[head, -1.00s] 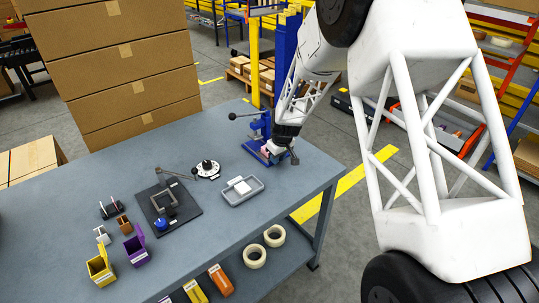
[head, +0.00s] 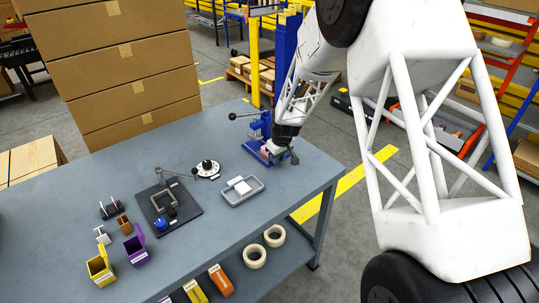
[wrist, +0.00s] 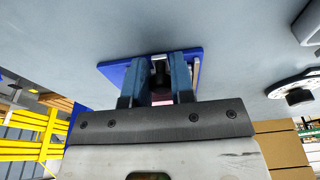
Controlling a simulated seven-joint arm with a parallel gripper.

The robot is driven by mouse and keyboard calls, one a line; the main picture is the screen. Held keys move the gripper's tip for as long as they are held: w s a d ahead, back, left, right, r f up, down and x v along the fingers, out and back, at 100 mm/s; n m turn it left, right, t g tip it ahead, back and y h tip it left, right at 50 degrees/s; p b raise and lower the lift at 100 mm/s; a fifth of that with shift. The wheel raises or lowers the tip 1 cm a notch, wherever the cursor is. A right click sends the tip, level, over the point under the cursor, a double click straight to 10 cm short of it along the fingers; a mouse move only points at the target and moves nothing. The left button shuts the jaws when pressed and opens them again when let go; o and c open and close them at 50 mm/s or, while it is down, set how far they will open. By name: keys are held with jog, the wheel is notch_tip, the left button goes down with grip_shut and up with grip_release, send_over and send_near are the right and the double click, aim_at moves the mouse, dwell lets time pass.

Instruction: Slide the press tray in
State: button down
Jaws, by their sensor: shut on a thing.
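The blue press (head: 257,127) stands near the far right part of the bench, its lever with a black knob reaching left. My gripper (head: 272,152) is low at the press's front right side. In the wrist view my gripper's two fingers (wrist: 156,88) point at the blue press base (wrist: 113,74) and are closed on a part between them. That part is mostly hidden, so I cannot make out the press tray clearly or tell how far in it sits. A small pinkish patch (wrist: 160,101) shows between the fingers.
A grey tray (head: 233,203) with a white block lies left of the press. A black fixture plate (head: 187,228), a round dial-like device (head: 207,170) and small yellow (head: 101,270) and purple (head: 134,252) bins stand farther left. The bench's right edge is close to my gripper.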

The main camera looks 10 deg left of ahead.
jog(key=shift+w+a+r, duration=0.1)
jog(key=shift+w+r, duration=0.05)
jog(key=shift+w, duration=0.05)
jog(key=shift+w+a, duration=2.65)
jog(key=shift+w, duration=0.05)
jog(key=c, duration=0.8)
grip_release()
jog(key=shift+o, duration=0.2)
jog(key=shift+r, duration=0.2)
jog(key=shift+o, duration=0.8)
jog(key=shift+r, duration=3.15)
jog(key=shift+s+r, duration=0.1)
